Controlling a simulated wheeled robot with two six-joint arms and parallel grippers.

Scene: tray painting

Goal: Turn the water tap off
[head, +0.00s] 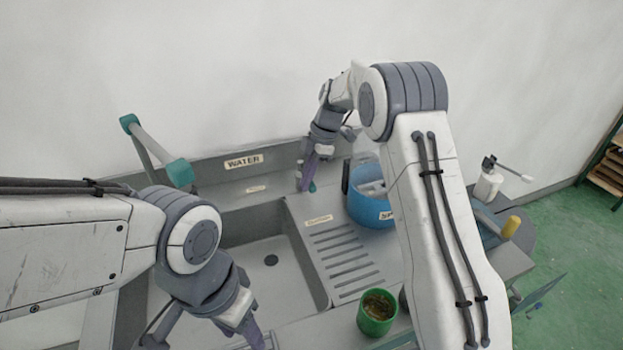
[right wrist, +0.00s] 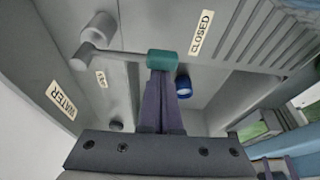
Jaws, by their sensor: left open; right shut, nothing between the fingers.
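The tap lever is a grey bar with a teal end (right wrist: 163,62), pointing toward a CLOSED label (right wrist: 202,33) in the right wrist view. In the head view only a bit of teal (head: 312,187) shows beside my right gripper (head: 303,184). That gripper is shut and empty. Its purple fingertips (right wrist: 160,78) are right at the teal end; I cannot tell whether they press on it. A WATER label (head: 244,161) is on the sink's back panel. My left gripper (head: 252,338) is open over the sink's front, partly cut off by the frame.
A blue tub (head: 370,210) stands behind and a green cup (head: 377,312) in front. A teal-ended bar (head: 160,148) rises at the back left.

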